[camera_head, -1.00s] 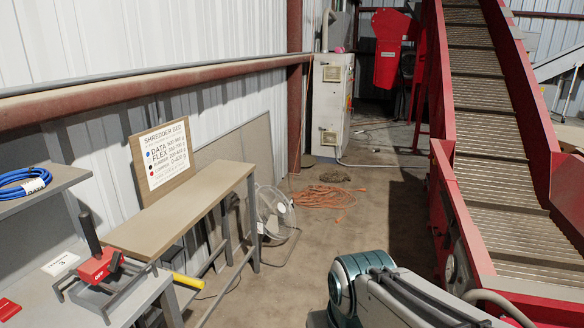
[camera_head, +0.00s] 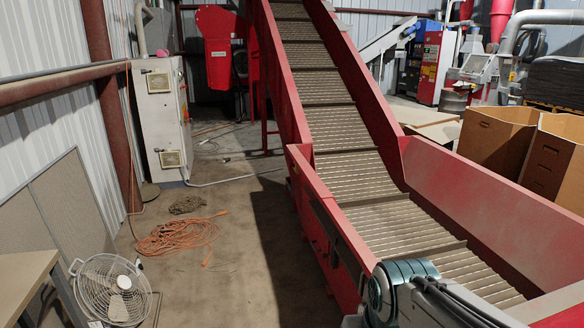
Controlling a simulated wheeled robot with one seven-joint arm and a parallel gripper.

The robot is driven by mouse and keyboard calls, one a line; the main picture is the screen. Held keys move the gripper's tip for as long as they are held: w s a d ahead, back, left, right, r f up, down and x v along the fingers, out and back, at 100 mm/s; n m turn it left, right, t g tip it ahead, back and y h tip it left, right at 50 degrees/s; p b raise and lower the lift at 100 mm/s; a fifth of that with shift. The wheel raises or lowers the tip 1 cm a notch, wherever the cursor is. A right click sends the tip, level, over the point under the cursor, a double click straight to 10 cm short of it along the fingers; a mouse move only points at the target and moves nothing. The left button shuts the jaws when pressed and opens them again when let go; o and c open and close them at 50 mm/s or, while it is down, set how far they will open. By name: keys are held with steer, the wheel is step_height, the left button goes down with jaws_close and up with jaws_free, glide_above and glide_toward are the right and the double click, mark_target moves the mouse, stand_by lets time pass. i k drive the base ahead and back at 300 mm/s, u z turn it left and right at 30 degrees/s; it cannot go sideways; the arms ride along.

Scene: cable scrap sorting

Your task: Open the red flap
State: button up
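No part that is clearly a red flap can be made out. A small red OFF piece seen earlier on the grey bench is out of view. I cannot tell whether either bears the flap. My arm (camera_head: 400,285) shows at the bottom right, in front of the conveyor's lower end. My gripper is not in view.
A fan (camera_head: 112,290) stands at the lower left beside a wooden bench top (camera_head: 22,280). An orange cord (camera_head: 180,235) lies coiled on the floor. A white cabinet (camera_head: 160,115) stands at the wall. Cardboard boxes (camera_head: 500,138) are at right. Floor between cord and conveyor is clear.

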mark_target(321, 240)
steer(key=z, duration=0.1)
steer(key=i, duration=1)
steer(key=u, duration=0.45)
steer(key=i, duration=2.75)
steer(key=z, duration=0.15)
